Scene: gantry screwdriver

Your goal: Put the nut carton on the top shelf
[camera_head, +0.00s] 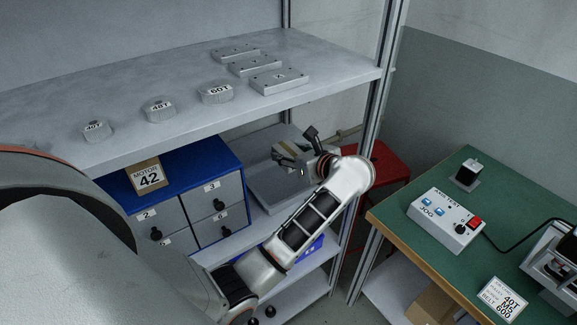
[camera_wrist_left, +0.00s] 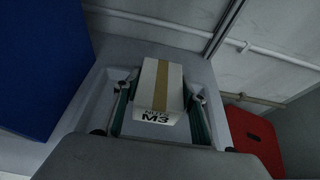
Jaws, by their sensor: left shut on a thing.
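The nut carton (camera_wrist_left: 162,84) is a pale box with a tan stripe and a label reading M3. It sits between the two fingers of my left gripper (camera_head: 293,156) in the left wrist view, and the gripper is shut on it. In the head view the gripper is over the grey tray (camera_head: 258,196) on the lower shelf level, below the upper shelf board (camera_head: 330,66). The carton is mostly hidden there by the gripper. Whether it touches the tray I cannot tell. My right gripper is out of view.
The upper board holds gears (camera_head: 160,109) and flat metal plates (camera_head: 278,81). A blue drawer cabinet (camera_head: 195,165) stands left of the tray. A shelf post (camera_head: 384,95) and a red stool (camera_head: 385,168) are to the right. A green-topped bench (camera_head: 400,205) is further right.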

